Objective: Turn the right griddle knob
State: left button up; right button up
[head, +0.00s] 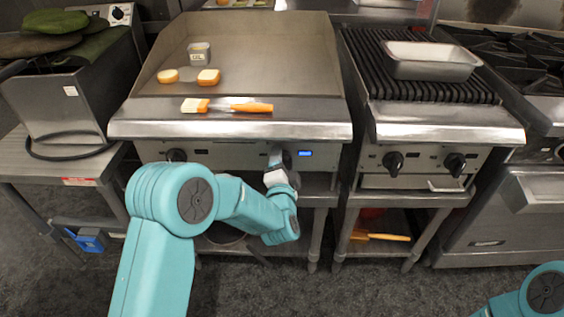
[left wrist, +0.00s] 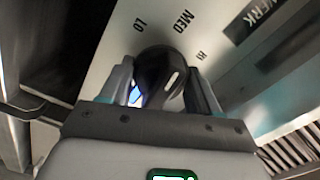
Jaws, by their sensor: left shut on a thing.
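The griddle (head: 270,60) stands in the middle of the head view, with a steel front panel below its edge. Its right knob (left wrist: 165,68) is black and fills the middle of the left wrist view, below the printed LO, MED and HI marks. My left gripper (head: 279,160) reaches up to the panel and is shut on this knob, with one finger on each side of it in the left wrist view. In the head view my gripper hides much of the knob. The griddle's left knob (head: 176,156) is partly visible behind my left arm. My right gripper is out of view.
A grill with a metal pan (head: 430,62) and two knobs stands to the right. A blue-lit display (head: 305,153) sits beside my left gripper.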

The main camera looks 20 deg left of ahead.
pick_arm(q)
jog(key=shift+f, duration=0.1)
jog(key=o, duration=0.8)
jog(key=shift+s, duration=0.15)
jog(key=v, duration=1.6)
jog(key=shift+p, duration=0.4)
